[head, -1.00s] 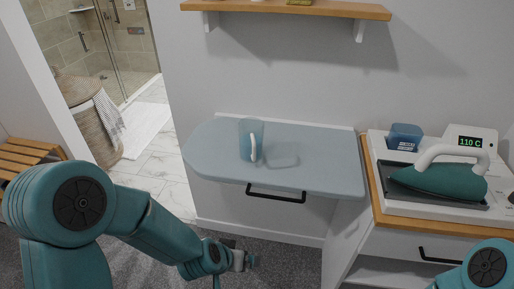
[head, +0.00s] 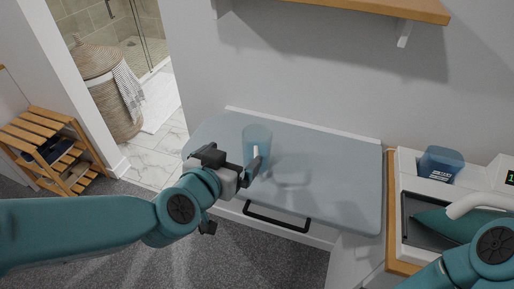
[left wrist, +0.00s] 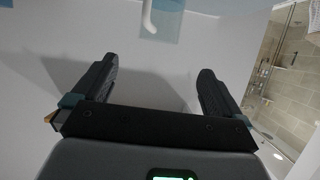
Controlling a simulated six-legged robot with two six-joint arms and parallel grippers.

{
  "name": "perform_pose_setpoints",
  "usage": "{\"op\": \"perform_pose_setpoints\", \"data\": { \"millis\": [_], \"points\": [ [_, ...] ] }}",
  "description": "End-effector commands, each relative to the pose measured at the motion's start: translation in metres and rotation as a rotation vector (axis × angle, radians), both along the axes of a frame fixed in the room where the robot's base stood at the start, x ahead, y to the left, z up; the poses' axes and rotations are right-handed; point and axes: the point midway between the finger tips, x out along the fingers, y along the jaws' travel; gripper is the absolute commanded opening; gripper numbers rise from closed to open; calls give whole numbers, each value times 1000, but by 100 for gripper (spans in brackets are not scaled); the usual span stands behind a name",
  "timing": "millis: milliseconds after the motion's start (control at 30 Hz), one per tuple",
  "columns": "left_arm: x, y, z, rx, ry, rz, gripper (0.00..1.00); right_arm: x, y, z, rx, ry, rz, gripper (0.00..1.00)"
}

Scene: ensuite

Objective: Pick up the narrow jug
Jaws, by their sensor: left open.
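The narrow jug (head: 257,134) is a translucent blue vessel with a white handle, standing upright on the grey-blue fold-down board. In the left wrist view the jug (left wrist: 168,22) shows at the top edge, partly cut off, with its white handle hanging down on its left. My left gripper (head: 256,168) is open and empty at the near side of the jug and overlaps its lower part in the head view. In the left wrist view both fingers (left wrist: 155,80) are spread, with the jug beyond their tips. My right gripper is out of view.
The board (head: 335,185) is otherwise clear, with a black handle (head: 275,216) below its front edge. A white ironing unit (head: 403,180) with a teal iron (head: 438,221) and a blue cup (head: 440,163) stands right. A wooden shelf (head: 390,8) hangs above.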

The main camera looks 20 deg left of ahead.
Motion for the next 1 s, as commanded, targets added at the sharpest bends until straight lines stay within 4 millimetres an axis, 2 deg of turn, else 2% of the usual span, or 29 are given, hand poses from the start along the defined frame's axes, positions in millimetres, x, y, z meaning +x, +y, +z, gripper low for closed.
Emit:
{"op": "perform_pose_setpoints", "data": {
  "millis": [100, 267, 333, 500, 733, 1000],
  "points": [
    [10, 0, 1, 8, 10, 6, 100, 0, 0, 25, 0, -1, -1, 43],
    [24, -3, -6, 1, 11, 0, 100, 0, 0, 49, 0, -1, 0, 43],
    [38, -5, -17, -4, 4, -2, 100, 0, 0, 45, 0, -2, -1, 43],
    [66, -8, -29, -4, 2, 0, 100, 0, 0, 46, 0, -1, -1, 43],
    [86, -9, -35, -4, 1, 1, 100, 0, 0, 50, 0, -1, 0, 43],
    [124, -10, -49, -4, 2, 1, 100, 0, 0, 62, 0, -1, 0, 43]
  ]
}}
